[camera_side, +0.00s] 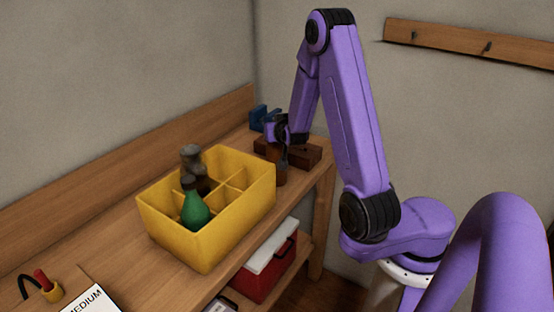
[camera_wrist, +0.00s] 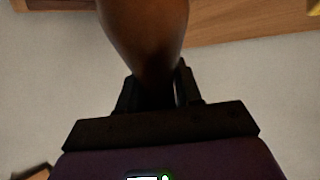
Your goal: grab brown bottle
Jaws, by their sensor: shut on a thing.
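The brown bottle (camera_side: 281,172) stands near the right end of the wooden table, just behind the yellow divided crate. My gripper (camera_side: 283,150) reaches down to it from above. In the wrist view the brown bottle (camera_wrist: 145,35) fills the top middle, and my dark gripper fingers (camera_wrist: 158,92) are shut on its narrow neck. Whether its base touches the table cannot be told. The bottle is partly hidden by the gripper in the side view.
The yellow crate (camera_side: 170,234) holds a green bottle (camera_side: 194,208) and a grey-brown bottle (camera_side: 191,160). A brown wooden block (camera_side: 305,151) and a blue object (camera_side: 262,118) lie close behind my gripper. A red box (camera_side: 268,272) sits on the lower shelf.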

